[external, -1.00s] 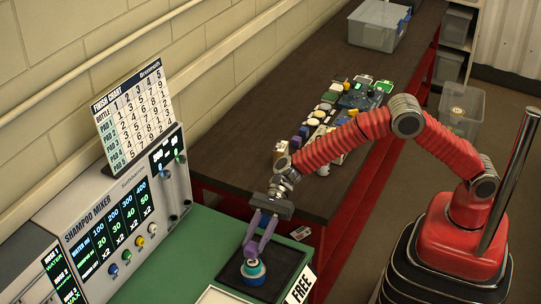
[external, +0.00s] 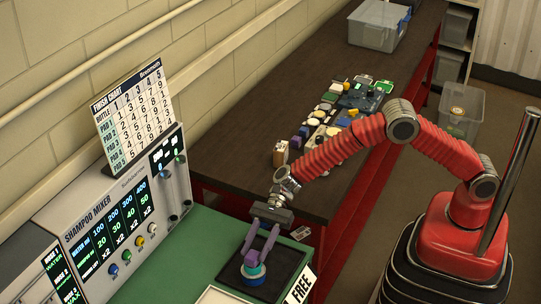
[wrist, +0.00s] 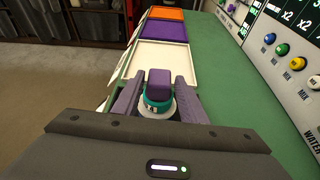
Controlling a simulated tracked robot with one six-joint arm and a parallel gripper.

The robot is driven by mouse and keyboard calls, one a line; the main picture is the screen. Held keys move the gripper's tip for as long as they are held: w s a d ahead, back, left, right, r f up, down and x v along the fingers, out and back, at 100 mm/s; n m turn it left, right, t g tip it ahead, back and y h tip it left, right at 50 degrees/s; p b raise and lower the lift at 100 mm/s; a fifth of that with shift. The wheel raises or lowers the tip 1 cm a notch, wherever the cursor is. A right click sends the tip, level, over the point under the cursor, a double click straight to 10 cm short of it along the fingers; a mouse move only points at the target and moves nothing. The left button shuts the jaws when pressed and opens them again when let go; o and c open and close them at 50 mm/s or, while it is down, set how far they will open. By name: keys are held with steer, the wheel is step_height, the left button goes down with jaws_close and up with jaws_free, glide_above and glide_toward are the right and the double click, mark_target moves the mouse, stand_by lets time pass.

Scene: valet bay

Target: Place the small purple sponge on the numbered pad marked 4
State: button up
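A small purple block (wrist: 159,80), which looks like the sponge, is between my gripper's fingers in the wrist view. It appears just above a round teal and white thing (wrist: 158,107). In the external view the purple block (external: 251,257) shows over the teal ring (external: 253,273), within a black tray on the green table. My gripper (external: 256,248) points down with its two fingers on either side of the block. I cannot tell whether they press on it. No pad marked 4 can be read.
White (wrist: 160,60), purple (wrist: 163,29) and orange (wrist: 166,13) trays line the green table. The shampoo mixer (external: 125,220) stands on the left. Several small items crowd the dark bench.

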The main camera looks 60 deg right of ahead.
steer(key=shift+o, duration=1)
steer(key=shift+r, duration=0.1)
steer(key=shift+d, duration=0.2)
steer(key=v, duration=1.1)
steer(key=shift+d, duration=0.3)
steer(key=shift+r, duration=0.2)
